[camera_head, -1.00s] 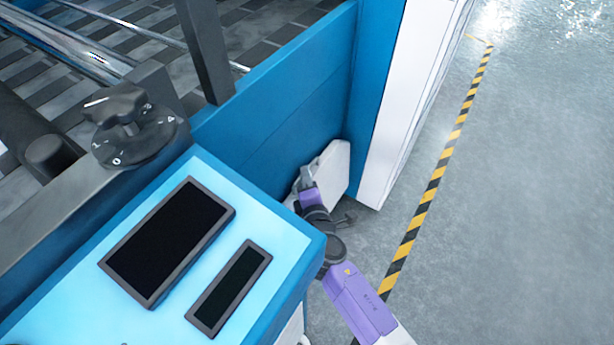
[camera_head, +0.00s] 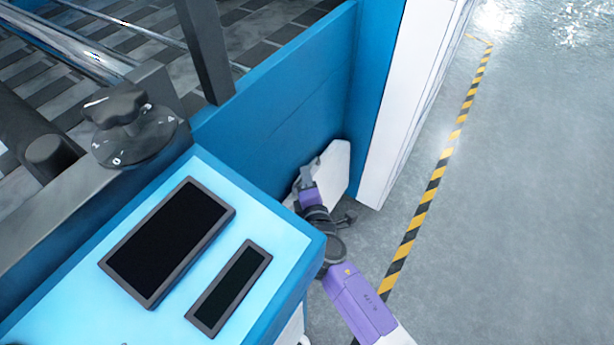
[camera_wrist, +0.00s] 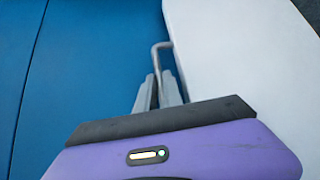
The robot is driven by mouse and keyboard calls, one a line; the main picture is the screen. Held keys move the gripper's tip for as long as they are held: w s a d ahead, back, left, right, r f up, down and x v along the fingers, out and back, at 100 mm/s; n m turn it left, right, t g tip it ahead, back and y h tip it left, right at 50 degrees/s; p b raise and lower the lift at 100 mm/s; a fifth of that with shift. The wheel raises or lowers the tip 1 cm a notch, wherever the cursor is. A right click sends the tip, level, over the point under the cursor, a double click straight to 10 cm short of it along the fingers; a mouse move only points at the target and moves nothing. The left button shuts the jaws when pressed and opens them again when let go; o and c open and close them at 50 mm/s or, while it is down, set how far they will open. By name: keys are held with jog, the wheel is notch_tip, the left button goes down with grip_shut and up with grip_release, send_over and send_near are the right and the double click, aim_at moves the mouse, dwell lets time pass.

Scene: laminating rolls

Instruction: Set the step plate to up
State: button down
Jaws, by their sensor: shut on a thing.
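The step plate (camera_head: 337,170) is a pale panel low on the machine's blue front, tilted up against it in the head view. In the wrist view the step plate (camera_wrist: 245,70) fills the right side. A thin grey bent handle (camera_wrist: 158,54) stands at its left edge. My gripper (camera_wrist: 160,88) is shut on this handle, its grey fingers on either side of the lower part. In the head view my gripper (camera_head: 304,178) is at the plate's left edge, and the handle there is too small to make out clearly.
A blue console (camera_head: 90,270) with two dark screens stands close to my arm at the left. A black rotary knob (camera_head: 130,120) sits above it. A white side panel (camera_head: 415,100) stands right of the plate. The grey floor beyond the yellow-black stripe (camera_head: 430,190) is clear.

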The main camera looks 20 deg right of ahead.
jog(key=shift+s+d+f, duration=0.15)
jog(key=shift+s+d, duration=0.5)
jog(key=shift+s, duration=0.3)
jog(key=c, duration=1.8)
grip_release()
jog(key=shift+o, duration=0.2)
jog(key=v, duration=0.7)
jog(key=shift+s+p, duration=0.35)
jog(key=shift+p, duration=0.1)
